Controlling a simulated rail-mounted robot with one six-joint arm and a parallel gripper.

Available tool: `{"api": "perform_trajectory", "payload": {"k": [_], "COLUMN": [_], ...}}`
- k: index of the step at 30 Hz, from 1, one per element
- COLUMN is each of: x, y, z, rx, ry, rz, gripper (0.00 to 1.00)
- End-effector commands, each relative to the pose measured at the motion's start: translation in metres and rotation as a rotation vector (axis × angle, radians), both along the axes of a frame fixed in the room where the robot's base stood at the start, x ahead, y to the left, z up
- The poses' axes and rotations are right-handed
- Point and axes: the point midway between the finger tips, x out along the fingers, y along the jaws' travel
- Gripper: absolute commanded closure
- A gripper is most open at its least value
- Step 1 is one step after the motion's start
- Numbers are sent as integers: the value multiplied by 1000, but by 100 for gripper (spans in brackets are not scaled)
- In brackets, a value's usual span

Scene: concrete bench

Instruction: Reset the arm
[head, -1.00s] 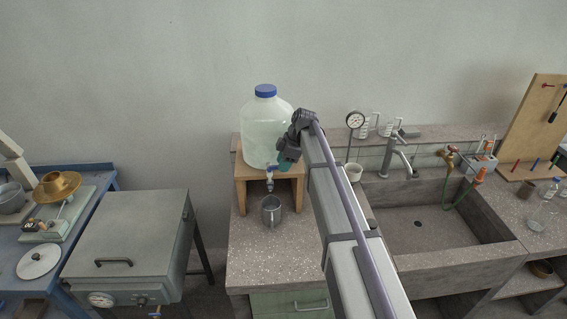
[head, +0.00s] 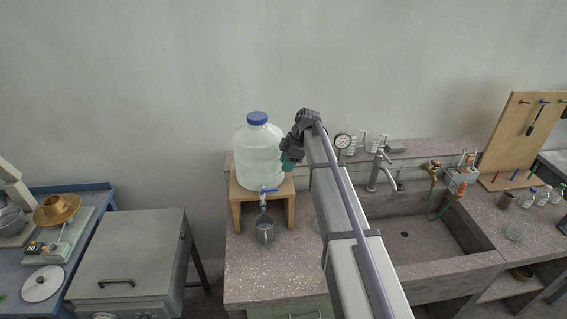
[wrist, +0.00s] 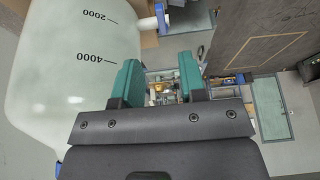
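My gripper (head: 290,162) is in the middle of the head view, at the right side of the large water bottle (head: 258,155) with its blue cap. In the wrist view my gripper (wrist: 158,64) has two teal fingers standing apart with nothing between them. The bottle (wrist: 70,65), with 2000 and 4000 marks, fills the left of that view, close to the left finger. I cannot tell whether they touch. The blue-handled tap (head: 267,189) sits low on the bottle, above a metal mug (head: 265,230).
The bottle stands on a wooden stand (head: 236,208) on the speckled bench. To the right are a dial gauge (head: 343,141), a faucet (head: 382,170), a sink (head: 440,240) and a pegboard (head: 525,135). A grey box (head: 130,255) stands at left. The air above is free.

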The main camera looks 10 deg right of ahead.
Motion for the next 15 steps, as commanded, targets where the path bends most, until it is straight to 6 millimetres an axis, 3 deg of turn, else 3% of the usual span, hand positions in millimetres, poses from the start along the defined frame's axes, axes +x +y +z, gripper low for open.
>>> {"api": "perform_trajectory", "payload": {"k": [6,8,10,11,13,15], "x": [0,0,-16,-33,-91,-162], "y": [0,-1,-3,-4,1,12], "z": [-2,-2,-4,-6,-28,-62], "rx": [2,1,-23,-41,-97,-162], "ry": [19,59,139,180,275,339], "rz": [-46,-145,-348,-461,-764,-1076], "gripper": [62,62,62,62,62,62]}}
